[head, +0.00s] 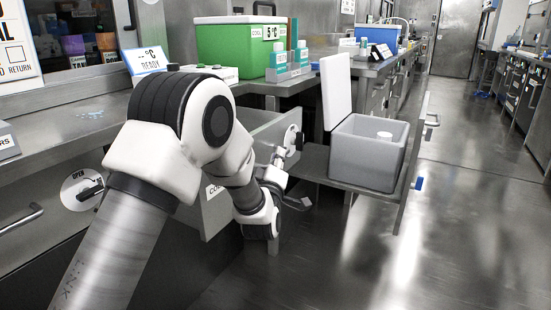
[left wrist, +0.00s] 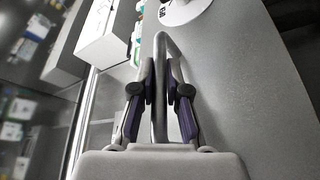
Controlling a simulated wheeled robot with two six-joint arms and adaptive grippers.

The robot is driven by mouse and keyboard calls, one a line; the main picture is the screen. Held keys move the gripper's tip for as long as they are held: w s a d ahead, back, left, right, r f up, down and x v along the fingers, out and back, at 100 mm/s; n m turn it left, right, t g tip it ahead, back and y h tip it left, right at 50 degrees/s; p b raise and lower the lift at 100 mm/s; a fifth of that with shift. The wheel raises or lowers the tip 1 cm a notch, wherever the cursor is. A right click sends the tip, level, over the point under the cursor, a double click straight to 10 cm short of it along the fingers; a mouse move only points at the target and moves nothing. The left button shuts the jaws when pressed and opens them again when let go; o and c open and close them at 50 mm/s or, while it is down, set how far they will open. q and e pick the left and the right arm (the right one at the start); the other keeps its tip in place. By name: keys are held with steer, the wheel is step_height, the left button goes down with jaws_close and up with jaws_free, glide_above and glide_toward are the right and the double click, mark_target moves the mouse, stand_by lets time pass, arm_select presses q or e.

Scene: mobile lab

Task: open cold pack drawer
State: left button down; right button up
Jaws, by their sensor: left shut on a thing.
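My left arm reaches across the head view from the lower left to a grey drawer front (head: 209,219) with a partly hidden label starting "CO". My left gripper (head: 286,199) is low at the outer side of this front, partly hidden by my wrist. In the left wrist view, my left gripper (left wrist: 160,90) is shut on a curved steel handle (left wrist: 159,120), with one finger on each side of the bar. The grey front (left wrist: 235,80) lies beside the handle. My arm covers much of the drawer, so I cannot tell how far it stands out. My right gripper is not in view.
A grey box (head: 366,155) with its white lid raised stands on a shelf (head: 315,160) jutting into the aisle beyond my gripper. A green cooler (head: 232,45) and bottles (head: 280,60) stand on the counter. The floor (head: 450,230) to the right is clear.

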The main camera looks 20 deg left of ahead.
arm_select(q)
steer(key=c, duration=1.2)
jaws_free()
steer(key=v, duration=1.2)
steer(key=shift+f, duration=0.1)
